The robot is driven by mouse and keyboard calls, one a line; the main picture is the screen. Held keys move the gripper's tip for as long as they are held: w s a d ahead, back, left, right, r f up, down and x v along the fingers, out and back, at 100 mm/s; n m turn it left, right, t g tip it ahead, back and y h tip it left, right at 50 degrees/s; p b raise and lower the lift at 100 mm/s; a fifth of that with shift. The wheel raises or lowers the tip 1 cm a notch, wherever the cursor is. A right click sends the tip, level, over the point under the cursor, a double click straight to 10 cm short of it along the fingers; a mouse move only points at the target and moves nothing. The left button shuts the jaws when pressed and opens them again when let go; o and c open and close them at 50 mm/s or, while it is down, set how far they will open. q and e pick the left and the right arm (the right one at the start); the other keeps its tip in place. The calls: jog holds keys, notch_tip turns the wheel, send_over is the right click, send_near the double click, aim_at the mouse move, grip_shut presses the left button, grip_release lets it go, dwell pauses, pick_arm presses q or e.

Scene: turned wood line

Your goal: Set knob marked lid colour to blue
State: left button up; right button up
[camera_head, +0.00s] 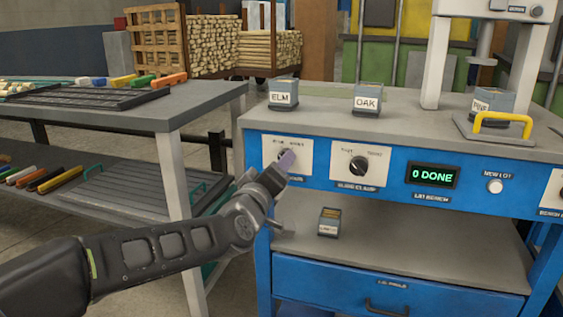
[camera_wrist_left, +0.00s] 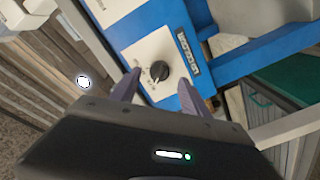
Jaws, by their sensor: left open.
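A black knob on a white plate (camera_head: 272,142) is at the left end of the blue bench front. In the head view my left gripper (camera_head: 286,161) is in front of this knob and hides most of it. The label under the plate is partly covered and too small to read. In the left wrist view the black knob (camera_wrist_left: 159,70) shows whole, in line with the gap between the fingers of my left gripper (camera_wrist_left: 158,92). The fingers are open, one on either side. I cannot tell whether they touch it. The knob's setting is not readable. My right gripper is not in view.
A second black knob (camera_head: 358,164) sits to the right, then a green display (camera_head: 432,174) reading "0 DONE" and a white button (camera_head: 495,186). Blocks marked ELM (camera_head: 283,94) and OAK (camera_head: 368,98) stand on the bench top. A grey table (camera_head: 200,105) stands left.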

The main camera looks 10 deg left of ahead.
pick_arm(q)
jog(key=s, duration=0.4)
jog(key=shift+s+a+p, duration=0.15)
jog(key=shift+p, duration=0.15)
